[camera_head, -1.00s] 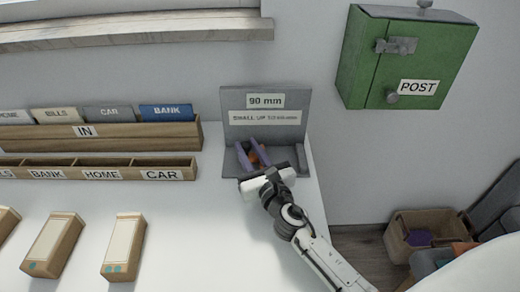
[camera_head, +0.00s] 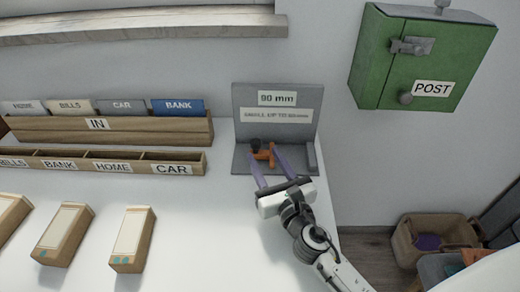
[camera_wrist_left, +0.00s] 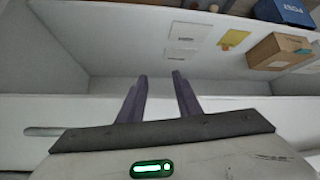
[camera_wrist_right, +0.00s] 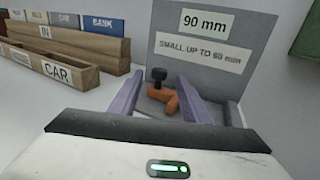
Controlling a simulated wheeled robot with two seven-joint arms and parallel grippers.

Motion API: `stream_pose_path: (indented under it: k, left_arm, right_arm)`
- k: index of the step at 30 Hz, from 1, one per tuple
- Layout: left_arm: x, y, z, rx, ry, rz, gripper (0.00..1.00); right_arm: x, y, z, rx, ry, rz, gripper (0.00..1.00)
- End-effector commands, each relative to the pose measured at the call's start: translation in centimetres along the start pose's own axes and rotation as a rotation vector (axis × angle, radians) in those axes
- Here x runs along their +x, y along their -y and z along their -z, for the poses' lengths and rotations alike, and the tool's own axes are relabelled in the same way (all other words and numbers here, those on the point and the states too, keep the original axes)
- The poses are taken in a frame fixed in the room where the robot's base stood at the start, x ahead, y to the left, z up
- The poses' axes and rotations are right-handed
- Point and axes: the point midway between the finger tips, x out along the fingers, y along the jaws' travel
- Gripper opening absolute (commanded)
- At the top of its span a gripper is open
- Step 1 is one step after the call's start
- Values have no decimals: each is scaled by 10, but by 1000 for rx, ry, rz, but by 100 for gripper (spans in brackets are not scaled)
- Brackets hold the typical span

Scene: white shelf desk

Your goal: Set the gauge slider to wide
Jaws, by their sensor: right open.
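The grey gauge (camera_head: 273,104) stands at the desk's back right, with a "90 mm" label above a "SMALL UP TO 60 mm" label. An orange slider piece with a black knob (camera_head: 262,153) sits on its grey base; it also shows in the right wrist view (camera_wrist_right: 164,98). My right gripper (camera_head: 271,166) is open, its purple fingers on either side of the orange piece. In the right wrist view the fingers stand apart from it. My left gripper (camera_wrist_left: 160,92) shows only in the left wrist view, open and empty, before a white surface.
A wooden IN rack (camera_head: 150,129) with folders and a labelled sorting tray (camera_head: 130,166) stand left of the gauge. Several wooden boxes (camera_head: 132,240) lie in front. A green POST box (camera_head: 425,65) hangs on the right wall. The desk's right edge is near my right arm.

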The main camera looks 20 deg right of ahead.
Motion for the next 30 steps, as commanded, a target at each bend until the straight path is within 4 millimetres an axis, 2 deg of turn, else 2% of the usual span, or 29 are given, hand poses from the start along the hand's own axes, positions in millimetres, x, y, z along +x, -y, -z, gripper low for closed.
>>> stream_pose_path:
  k: [3,9,30]
  left_arm:
    - [3,0,-3,1,1,0,31]
    - [5,0,-2,4,-2,0,31]
    - [5,-2,3,3,-11,-5,31]
  right_arm:
    - [-24,0,2,0,-2,0,43]
    - [-45,0,1,0,0,0,43]
    - [-49,0,0,0,0,0,43]
